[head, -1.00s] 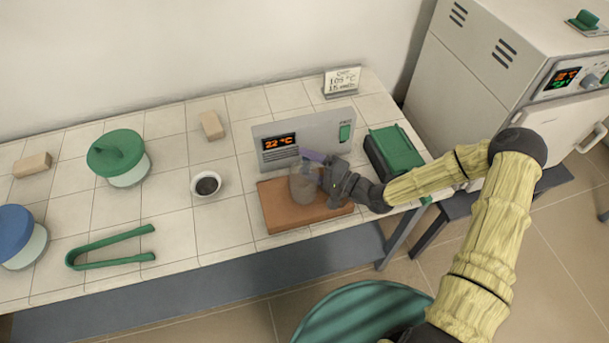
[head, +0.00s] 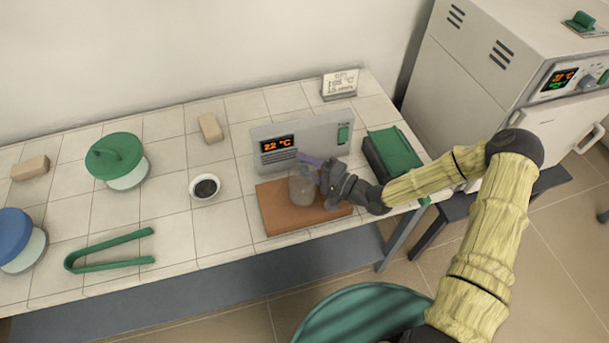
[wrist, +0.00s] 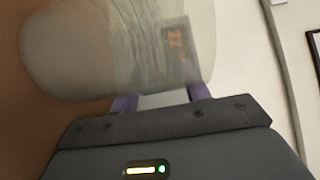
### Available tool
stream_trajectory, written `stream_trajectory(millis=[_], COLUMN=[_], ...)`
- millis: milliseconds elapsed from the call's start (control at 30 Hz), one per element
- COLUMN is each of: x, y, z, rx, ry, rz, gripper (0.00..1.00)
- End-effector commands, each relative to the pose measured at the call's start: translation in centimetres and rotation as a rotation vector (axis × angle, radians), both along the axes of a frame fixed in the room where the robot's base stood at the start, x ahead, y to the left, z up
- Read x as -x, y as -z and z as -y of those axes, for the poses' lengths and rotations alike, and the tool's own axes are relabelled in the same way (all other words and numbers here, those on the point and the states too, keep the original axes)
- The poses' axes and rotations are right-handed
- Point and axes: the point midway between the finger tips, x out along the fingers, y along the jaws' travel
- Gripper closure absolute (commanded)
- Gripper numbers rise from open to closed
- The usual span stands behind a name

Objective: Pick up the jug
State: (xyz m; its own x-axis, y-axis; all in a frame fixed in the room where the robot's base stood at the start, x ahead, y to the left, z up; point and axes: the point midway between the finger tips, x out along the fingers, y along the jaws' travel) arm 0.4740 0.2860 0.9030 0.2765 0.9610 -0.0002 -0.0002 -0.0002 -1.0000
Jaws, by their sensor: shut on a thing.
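The jug (head: 301,188) is a clear, greyish vessel at the brown plate (head: 275,213) in front of the grey unit with the orange 22 °C display. I cannot tell whether its base touches the plate. My gripper (head: 312,161) reaches it from the right, with purple fingers at its upper right side. In the wrist view the see-through jug (wrist: 110,50) fills the upper left, and the purple fingers (wrist: 158,98) meet its side. The gripper is shut on the jug; the fingertips are partly hidden behind it.
The display unit (head: 318,138) stands close behind the jug, and a green-topped box (head: 395,148) is to the right. A small dark-filled bowl (head: 205,187), green tongs (head: 105,252), lidded jars and tan blocks lie to the left. Tiles between them are bare.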

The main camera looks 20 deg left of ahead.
Motion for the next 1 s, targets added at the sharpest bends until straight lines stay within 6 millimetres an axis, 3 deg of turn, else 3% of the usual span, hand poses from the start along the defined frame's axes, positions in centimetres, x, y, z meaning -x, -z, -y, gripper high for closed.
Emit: stream_trajectory(millis=[267, 700, 1000], x=[0.0, 0.0, 0.0], y=[-1.8, -9.3, -10.0], z=[0.0, 0.0, 0.0], rx=[-0.001, 0.0, 0.0], ry=[0.0, 0.0, 0.0], rz=[0.002, 0.002, 0.0], gripper=[0.76, 0.76, 0.76])
